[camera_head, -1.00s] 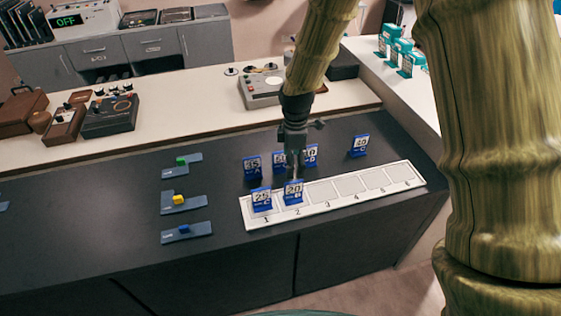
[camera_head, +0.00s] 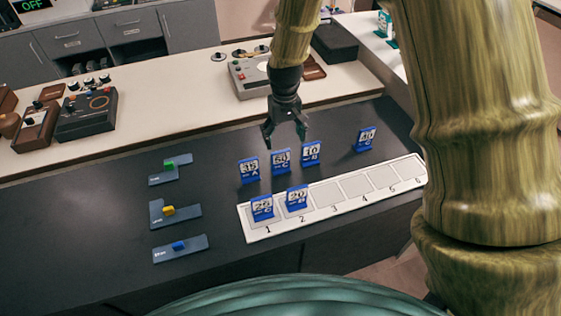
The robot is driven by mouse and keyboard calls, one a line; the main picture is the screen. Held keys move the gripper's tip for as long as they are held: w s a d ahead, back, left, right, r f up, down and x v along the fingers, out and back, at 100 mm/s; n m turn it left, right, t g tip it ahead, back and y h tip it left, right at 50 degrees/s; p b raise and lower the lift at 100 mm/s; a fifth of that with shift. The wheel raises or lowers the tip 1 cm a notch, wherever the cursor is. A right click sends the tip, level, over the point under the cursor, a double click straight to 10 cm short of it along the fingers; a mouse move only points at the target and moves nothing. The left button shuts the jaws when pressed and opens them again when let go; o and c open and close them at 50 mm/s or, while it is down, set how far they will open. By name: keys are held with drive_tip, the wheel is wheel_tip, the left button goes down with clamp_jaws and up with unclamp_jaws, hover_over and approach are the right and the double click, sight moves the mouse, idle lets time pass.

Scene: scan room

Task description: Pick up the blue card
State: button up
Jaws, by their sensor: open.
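Three stand in a row behind the white numbered tray (camera_head: 405,193): one marked A (camera_head: 249,170), one marked C (camera_head: 281,161) and one marked B (camera_head: 312,154). Another C card (camera_head: 366,140) stands apart to the right. A C card (camera_head: 262,208) stands in slot 1 and a B card (camera_head: 297,198) in slot 2. My gripper (camera_head: 286,141) is open and empty, fingers pointing down, above or just behind the middle C card; the exact depth is unclear.
Dark plates with a green (camera_head: 169,164), a yellow (camera_head: 168,211) and a blue block (camera_head: 179,246) lie left of the cards. Tray slots 3 to 6 are empty. A pale shelf behind bears a grey device (camera_head: 250,77) and a dark control box (camera_head: 85,117).

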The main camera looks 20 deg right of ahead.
sight(281, 151)
drive_tip(key=f, duration=0.2)
drive_tip(key=a+f+p, duration=0.1)
drive_tip(key=f, duration=0.1)
drive_tip(key=shift+w, duration=0.15)
drive_tip(key=shift+s+f+p, duration=0.2)
drive_tip(key=shift+f+p, duration=0.6)
drive_tip(key=shift+f, duration=0.75)
drive_tip(key=shift+f+p, duration=0.55)
drive_tip(key=shift+f, duration=1.15)
drive_tip(key=c, duration=1.2)
